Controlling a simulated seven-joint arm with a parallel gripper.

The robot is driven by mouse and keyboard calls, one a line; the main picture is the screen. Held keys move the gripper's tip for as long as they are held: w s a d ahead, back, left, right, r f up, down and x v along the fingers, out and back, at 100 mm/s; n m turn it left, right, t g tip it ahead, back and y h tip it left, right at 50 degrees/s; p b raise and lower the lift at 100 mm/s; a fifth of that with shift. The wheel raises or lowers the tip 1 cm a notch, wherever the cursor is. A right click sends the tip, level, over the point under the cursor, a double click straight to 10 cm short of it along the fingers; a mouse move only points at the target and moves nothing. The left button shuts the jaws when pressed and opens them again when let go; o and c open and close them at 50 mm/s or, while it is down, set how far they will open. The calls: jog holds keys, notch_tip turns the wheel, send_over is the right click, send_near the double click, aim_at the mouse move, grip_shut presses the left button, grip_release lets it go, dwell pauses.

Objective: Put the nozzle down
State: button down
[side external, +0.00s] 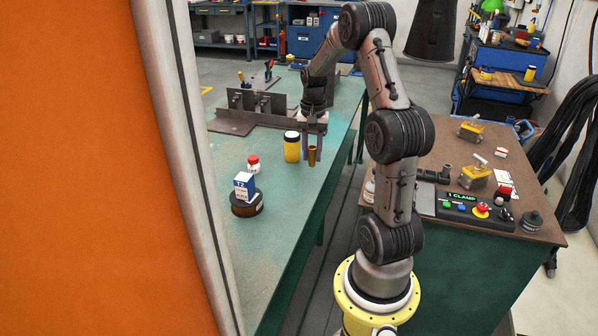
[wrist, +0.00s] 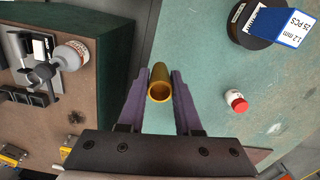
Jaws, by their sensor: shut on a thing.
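The brass-coloured nozzle (side external: 312,157) is a small tapered tube. My gripper (side external: 313,148) points down with its purple fingers shut on it. In the wrist view the nozzle (wrist: 160,87) sits between the two fingertips (wrist: 160,78), its open end facing the camera. It is over the green table (side external: 285,215), near the right edge, just right of a yellow bottle with a white cap (side external: 291,148). I cannot tell whether the nozzle's lower end touches the table.
A small white bottle with a red cap (side external: 253,163) and a dark spool with a blue-and-white box (side external: 244,189) stand to the left. A metal fixture (side external: 255,110) lies behind. A brown-topped bench with a control panel (side external: 475,208) is at right. The table's front is clear.

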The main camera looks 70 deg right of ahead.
jog(key=w+d+f, duration=0.2)
jog(key=d, duration=0.1)
jog(key=w+d+f, duration=0.2)
jog(key=d+f, duration=0.1)
jog(key=w+d+f, duration=0.2)
jog(key=d+f, duration=0.1)
jog(key=shift+w, duration=0.3)
jog(key=shift+w+d+f, duration=0.3)
jog(key=shift+d+f, duration=0.1)
jog(key=shift+f, duration=1.7)
jog(key=shift+f, duration=0.1)
jog(key=c, duration=0.6)
grip_release()
